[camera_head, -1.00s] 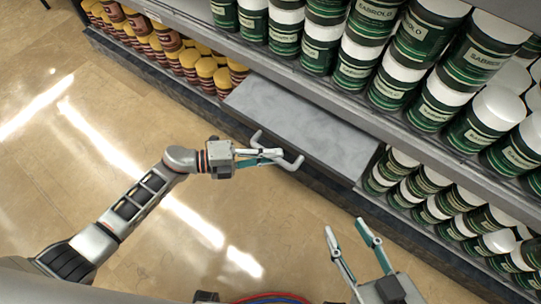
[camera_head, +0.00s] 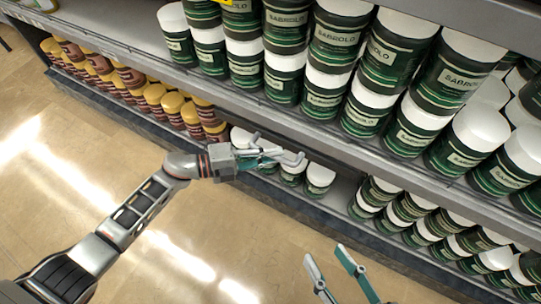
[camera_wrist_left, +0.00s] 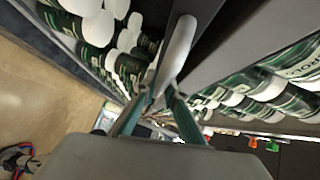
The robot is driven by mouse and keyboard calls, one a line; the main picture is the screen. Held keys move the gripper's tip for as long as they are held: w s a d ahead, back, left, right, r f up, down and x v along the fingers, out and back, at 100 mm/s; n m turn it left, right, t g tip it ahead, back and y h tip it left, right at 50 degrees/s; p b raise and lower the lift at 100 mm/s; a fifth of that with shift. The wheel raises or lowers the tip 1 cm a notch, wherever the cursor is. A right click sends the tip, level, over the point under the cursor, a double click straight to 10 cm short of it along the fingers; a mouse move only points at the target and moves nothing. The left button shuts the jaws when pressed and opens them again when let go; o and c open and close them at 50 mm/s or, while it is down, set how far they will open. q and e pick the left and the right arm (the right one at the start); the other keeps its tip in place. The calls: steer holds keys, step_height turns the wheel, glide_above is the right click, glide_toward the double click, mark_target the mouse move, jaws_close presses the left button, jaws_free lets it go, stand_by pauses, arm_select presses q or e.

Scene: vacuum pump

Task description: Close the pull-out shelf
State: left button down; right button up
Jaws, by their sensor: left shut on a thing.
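The pull-out shelf's grey tray top no longer shows in the head view; its front appears in line with the fixed shelving. Its handle (camera_head: 298,159) is a light grey bar, which also shows in the left wrist view (camera_wrist_left: 178,48). My left gripper (camera_head: 274,157) is shut on this handle, close in front of the shelving; it also shows in the left wrist view (camera_wrist_left: 160,93). The fingers partly cover the handle. My right gripper (camera_head: 323,252) is open and empty over the floor, apart from the shelving.
Green-and-white tubs (camera_head: 285,75) fill the shelf above. More tubs (camera_head: 320,178) stand on the low shelf beneath the handle. Yellow-lidded jars (camera_head: 172,104) stand low at the left. The tiled floor (camera_head: 215,222) in front is clear.

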arm_select(q)
steer(key=shift+w+r, duration=0.15)
steer(key=shift+w, duration=0.1)
steer(key=c, duration=2.2)
jaws_free()
steer(key=shift+o, duration=0.8)
steer(key=shift+d, duration=0.15)
steer(key=v, duration=1.2)
